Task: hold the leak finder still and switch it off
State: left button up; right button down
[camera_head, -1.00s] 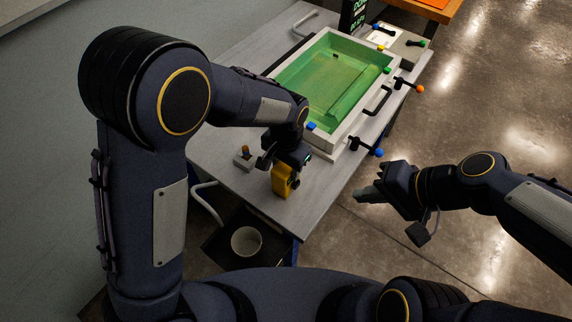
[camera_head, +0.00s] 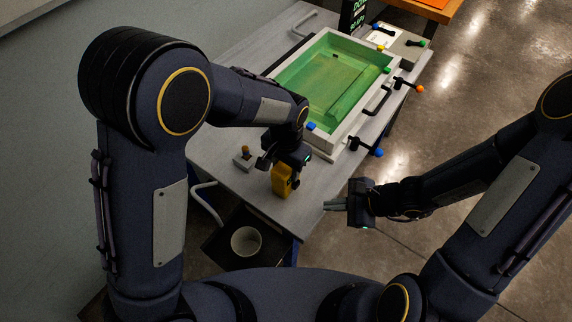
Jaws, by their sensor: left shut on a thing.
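The leak finder, a yellow box-shaped device (camera_head: 281,181), stands on the grey bench top near its front edge. My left gripper (camera_head: 281,166) is shut on it from above and covers its upper part. A small dark part shows on the device's right side; I cannot make out its switch. My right gripper (camera_head: 335,205) is to the right of the leak finder, apart from it, just off the bench's front right edge. Its fingers point left towards the device. They look close together, but I cannot tell whether they are open or shut.
A white-rimmed bath (camera_head: 345,139) of green liquid fills the bench behind, with blue and orange-tipped handles (camera_head: 378,153) along its right side. A small grey block with an orange-brown knob (camera_head: 244,157) is left of my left gripper.

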jog(key=shift+w+a, duration=0.75)
jog(key=shift+a, duration=0.25)
jog(key=shift+w+a, duration=0.7)
jog(key=shift+a, duration=0.35)
jog(key=shift+w+a, duration=0.75)
jog(key=shift+a, duration=0.25)
jog(key=shift+w+a, duration=0.3)
jog(key=shift+a, duration=0.05)
jog(key=shift+r, duration=0.1)
jog(key=shift+s+d, duration=0.3)
jog(key=shift+d, duration=0.05)
jog(key=s+d, duration=0.3)
jog(key=d, duration=0.2)
jog(key=shift+s, duration=0.3)
